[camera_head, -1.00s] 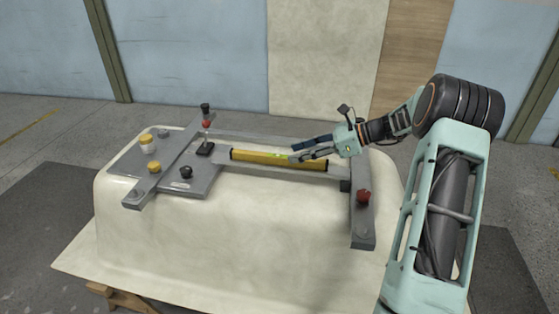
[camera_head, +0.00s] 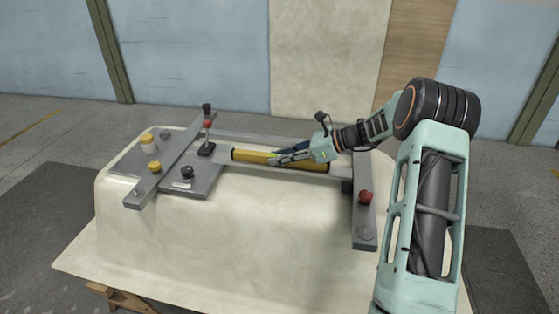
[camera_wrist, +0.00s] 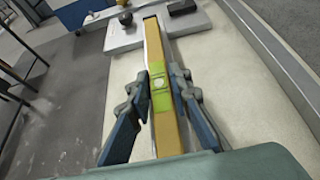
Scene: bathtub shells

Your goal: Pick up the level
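The level (camera_head: 250,156) is a long yellow bar with dark ends, lying along the grey front rail of the frame on the tub shell. It also shows in the wrist view (camera_wrist: 154,45), running away from me, with a green vial section in its middle. My gripper (camera_head: 274,158) is at the middle of the level, pointing left along it. In the wrist view my gripper (camera_wrist: 161,82) has one fingertip against each side of the level at the green section, closed in on it. My gripper hides part of the level in the head view.
The upturned cream tub shell (camera_head: 250,215) carries a grey metal frame. A grey plate (camera_head: 190,184) at left holds yellow-capped and black knobs and an upright red-and-black lever (camera_head: 207,125). A red knob (camera_head: 365,197) sits on the right crossbar.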

